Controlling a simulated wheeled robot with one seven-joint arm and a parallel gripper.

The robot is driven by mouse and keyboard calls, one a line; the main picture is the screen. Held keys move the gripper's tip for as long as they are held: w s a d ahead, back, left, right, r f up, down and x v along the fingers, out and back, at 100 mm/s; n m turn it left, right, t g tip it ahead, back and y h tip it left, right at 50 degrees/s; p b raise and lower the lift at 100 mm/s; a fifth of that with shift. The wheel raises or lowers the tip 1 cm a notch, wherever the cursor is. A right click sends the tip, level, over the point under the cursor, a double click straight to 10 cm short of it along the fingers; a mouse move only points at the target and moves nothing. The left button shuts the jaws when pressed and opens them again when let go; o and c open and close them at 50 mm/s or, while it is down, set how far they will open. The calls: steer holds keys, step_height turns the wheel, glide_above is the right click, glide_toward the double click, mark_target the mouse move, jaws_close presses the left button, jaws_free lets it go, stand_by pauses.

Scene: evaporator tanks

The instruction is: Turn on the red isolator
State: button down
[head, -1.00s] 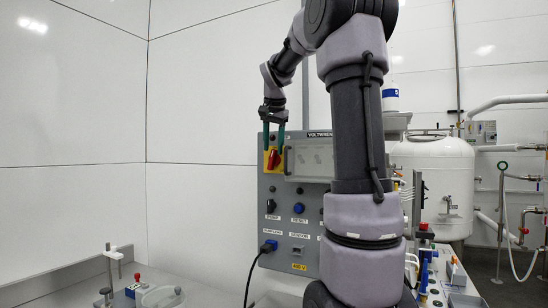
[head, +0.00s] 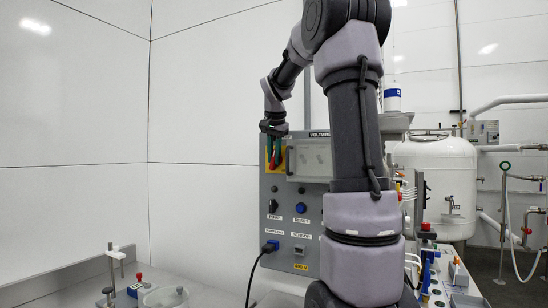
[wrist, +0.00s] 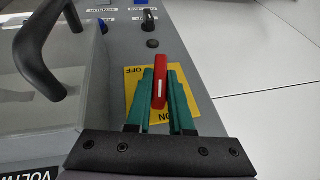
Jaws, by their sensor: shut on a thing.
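The red isolator (wrist: 160,82) is a red handle with a white line on a yellow plate (wrist: 132,88) marked OFF and ON. In the wrist view the white line runs nearly up and down the picture, between the two words. My gripper (wrist: 161,98) has green fingers, one on each side of the red handle, and is shut on it. In the head view my gripper (head: 274,150) reaches down over the isolator at the upper left of the grey panel (head: 281,230), and the fingers hide part of the handle.
A window with a dark handle (wrist: 45,50) sits close beside the isolator. Below on the panel are a black pump switch (head: 273,206), a blue reset button (head: 302,208) and a plugged cable (head: 270,247). A white tank (head: 435,180) stands behind at the right.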

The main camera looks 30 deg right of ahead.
steer(key=shift+w+a+g+h, duration=0.1)
steer(key=shift+a+g+h, duration=0.15)
steer(key=shift+g, duration=0.25)
steer(key=shift+d+n+g+h, duration=0.1)
steer(key=shift+n+g+h, duration=0.2)
steer(key=shift+g+h, duration=0.3)
steer(key=c, duration=0.8)
jaws_free()
steer(key=shift+r, duration=0.1)
steer(key=v, duration=1)
steer(key=shift+r, duration=0.3)
